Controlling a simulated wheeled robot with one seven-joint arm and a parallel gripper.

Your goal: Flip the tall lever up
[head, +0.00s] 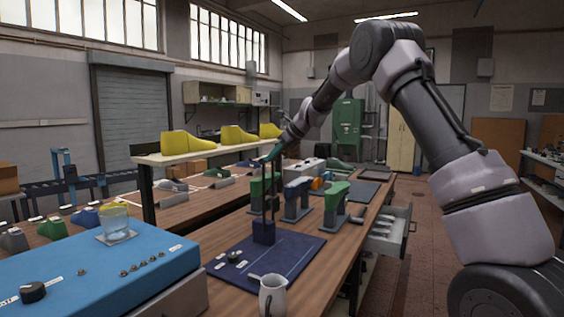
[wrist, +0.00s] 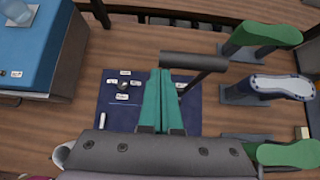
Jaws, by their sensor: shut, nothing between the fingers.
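The tall lever (head: 263,195) has dark thin uprights rising from a dark blue block on the navy mat. In the wrist view its dark grey cross-bar handle (wrist: 193,61) lies across the picture, with a dark arm running down from its right part. My gripper (head: 271,155) is at the top of the lever in the head view. In the wrist view my gripper's teal fingers (wrist: 163,88) are shut and empty, with their tips right at the left part of the handle. I cannot tell whether they touch it. The gripper body hides the lever's base in the wrist view.
Green and blue shoe lasts on stands (head: 335,203) are close on the right. A blue control box (head: 100,268) with a glass is at the left.

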